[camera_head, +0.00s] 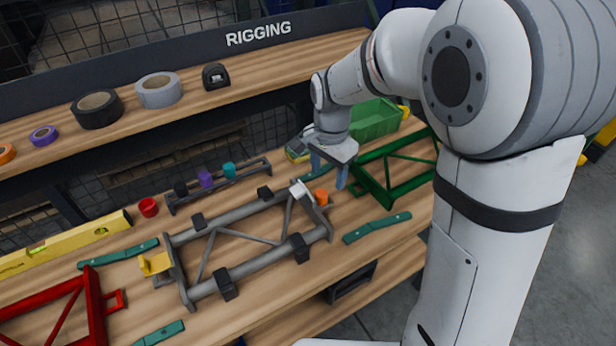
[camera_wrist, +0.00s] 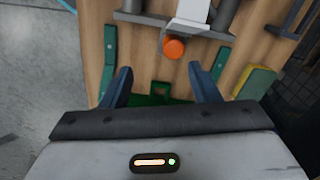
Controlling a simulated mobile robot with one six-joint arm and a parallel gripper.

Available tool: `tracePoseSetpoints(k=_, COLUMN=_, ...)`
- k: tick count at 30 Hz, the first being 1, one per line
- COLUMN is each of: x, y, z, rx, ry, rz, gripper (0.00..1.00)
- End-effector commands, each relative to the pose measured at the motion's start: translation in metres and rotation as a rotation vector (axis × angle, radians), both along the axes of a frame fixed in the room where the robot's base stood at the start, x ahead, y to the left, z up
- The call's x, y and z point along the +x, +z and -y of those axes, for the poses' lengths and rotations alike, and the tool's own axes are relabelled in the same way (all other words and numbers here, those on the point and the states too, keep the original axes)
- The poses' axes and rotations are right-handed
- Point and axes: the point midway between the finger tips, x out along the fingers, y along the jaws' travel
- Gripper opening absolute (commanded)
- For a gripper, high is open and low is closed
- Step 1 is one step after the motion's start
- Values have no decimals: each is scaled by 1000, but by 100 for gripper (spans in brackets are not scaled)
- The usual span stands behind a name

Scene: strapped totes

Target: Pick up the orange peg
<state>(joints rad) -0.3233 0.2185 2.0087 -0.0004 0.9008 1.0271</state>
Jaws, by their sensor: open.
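The orange peg (camera_head: 321,196) sits at the right end of the grey tubular frame (camera_head: 250,254), beside the frame's pale end block. In the wrist view the orange peg (camera_wrist: 174,48) shows as a round orange end just below the light grey block, ahead of my fingertips and roughly midway between them. My gripper (camera_head: 328,172) is above the bench near the frame's right end, with its blue fingers pointing down. In the wrist view my gripper (camera_wrist: 160,80) is open with nothing between the fingers. The peg is apart from both fingers; how deep it sits is hidden.
A green frame (camera_head: 395,172) and green bin (camera_head: 372,122) stand right of the gripper. A rack with black, purple and teal pegs (camera_head: 205,180) lies behind the grey frame. A teal strap (camera_head: 377,228) lies in front. A red frame (camera_head: 60,315) and yellow level (camera_head: 65,245) are left.

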Motion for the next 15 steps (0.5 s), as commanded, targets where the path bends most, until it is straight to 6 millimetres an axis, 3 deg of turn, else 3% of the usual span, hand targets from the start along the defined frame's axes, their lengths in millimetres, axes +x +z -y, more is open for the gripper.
tracePoseSetpoints(k=3, x=9, y=-9, z=-7, rx=-3, ry=-51, rz=-13, gripper=56)
tracePoseSetpoints(k=15, x=13, y=-52, z=-10, rx=-5, ry=-57, rz=-17, gripper=56)
